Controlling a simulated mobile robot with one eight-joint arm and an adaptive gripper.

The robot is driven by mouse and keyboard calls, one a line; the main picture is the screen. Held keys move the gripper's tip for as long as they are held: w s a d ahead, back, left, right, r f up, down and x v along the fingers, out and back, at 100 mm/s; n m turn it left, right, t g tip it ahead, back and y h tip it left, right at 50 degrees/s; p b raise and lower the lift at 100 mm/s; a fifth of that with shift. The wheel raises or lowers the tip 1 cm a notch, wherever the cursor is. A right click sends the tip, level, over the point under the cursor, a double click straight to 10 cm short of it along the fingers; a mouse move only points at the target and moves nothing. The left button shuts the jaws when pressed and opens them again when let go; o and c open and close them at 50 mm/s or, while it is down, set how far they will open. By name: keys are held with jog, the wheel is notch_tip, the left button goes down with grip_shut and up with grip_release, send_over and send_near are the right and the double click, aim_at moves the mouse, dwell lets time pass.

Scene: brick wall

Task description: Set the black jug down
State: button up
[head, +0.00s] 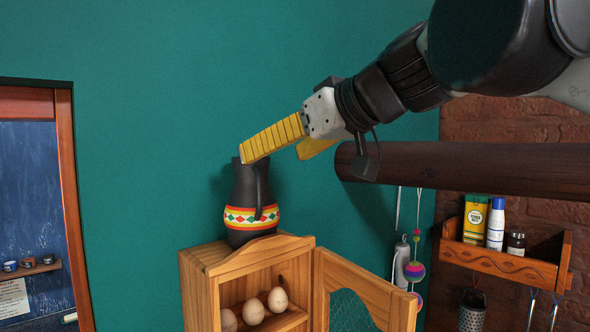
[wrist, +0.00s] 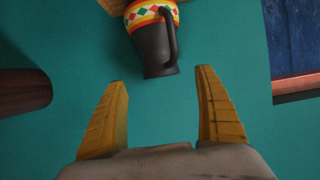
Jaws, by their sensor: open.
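The black jug (head: 247,190) stands upright on top of a small wooden cabinet (head: 216,258). It has a handle and a band of red, yellow, green and white pattern. My gripper (head: 271,146) has yellow ribbed fingers and is just above and to the right of the jug's rim in the head view. In the wrist view the jug (wrist: 155,52) appears upside down at the top, beyond the fingertips. My open gripper (wrist: 161,80) has empty space between its fingers there, and the jug is not between them.
The cabinet's door (head: 362,293) hangs open to the right, and eggs (head: 278,299) sit inside. A dark wooden beam (head: 470,170) juts out below my arm. A wall shelf (head: 500,262) with bottles is at the right. Clear teal wall lies left of the jug.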

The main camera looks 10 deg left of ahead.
jog(key=shift+v, duration=1.95)
jog(key=shift+a, duration=0.1)
